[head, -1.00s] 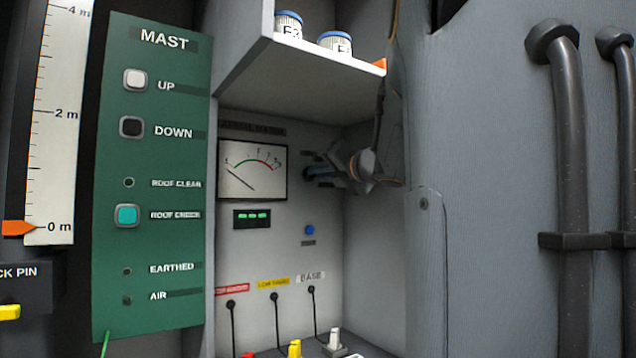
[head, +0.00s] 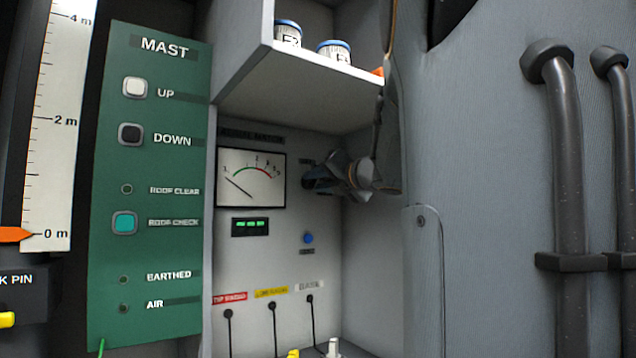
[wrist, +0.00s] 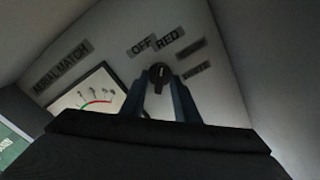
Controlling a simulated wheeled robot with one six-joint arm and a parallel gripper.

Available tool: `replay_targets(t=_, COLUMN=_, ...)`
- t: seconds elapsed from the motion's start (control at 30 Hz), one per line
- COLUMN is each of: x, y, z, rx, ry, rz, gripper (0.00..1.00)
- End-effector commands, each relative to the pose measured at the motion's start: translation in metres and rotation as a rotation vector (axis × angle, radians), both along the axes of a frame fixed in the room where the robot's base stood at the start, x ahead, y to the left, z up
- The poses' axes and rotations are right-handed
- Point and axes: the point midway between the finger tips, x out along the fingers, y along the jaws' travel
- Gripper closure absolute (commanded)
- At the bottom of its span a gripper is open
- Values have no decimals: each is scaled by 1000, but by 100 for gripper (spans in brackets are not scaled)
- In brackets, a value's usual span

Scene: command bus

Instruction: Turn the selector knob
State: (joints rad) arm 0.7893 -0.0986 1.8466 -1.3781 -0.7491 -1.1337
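The selector knob (wrist: 160,76) is black with a pale pointer mark, on the grey panel under the OFF and RED labels in the wrist view. My gripper (wrist: 158,88) has its two blue fingers on either side of the knob, with a gap seeming to show beside it. The fingers look apart, not clamped. In the head view my gripper (head: 314,178) is at the panel, right of the aerial match meter (head: 251,178). There it mostly hides the knob.
A shelf (head: 310,88) with two blue-lidded containers overhangs the alcove. A side wall (head: 372,240) stands close on the right. A blue button (head: 308,238) and several plugs with cables are below. The green MAST panel (head: 150,250) is at the left.

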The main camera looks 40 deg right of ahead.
Motion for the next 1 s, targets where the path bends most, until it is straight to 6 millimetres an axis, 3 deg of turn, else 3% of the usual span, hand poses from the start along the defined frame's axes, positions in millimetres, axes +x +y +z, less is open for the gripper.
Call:
replay_targets(t=0.17, x=-10, y=0, z=1, rx=-1, ry=-2, rz=-1, gripper=72)
replay_targets(t=0.6, x=-72, y=3, z=0, rx=-1, ry=0, rz=-3, gripper=72)
replay_targets(t=1.0, x=-78, y=5, z=0, rx=0, ry=0, rz=0, gripper=72)
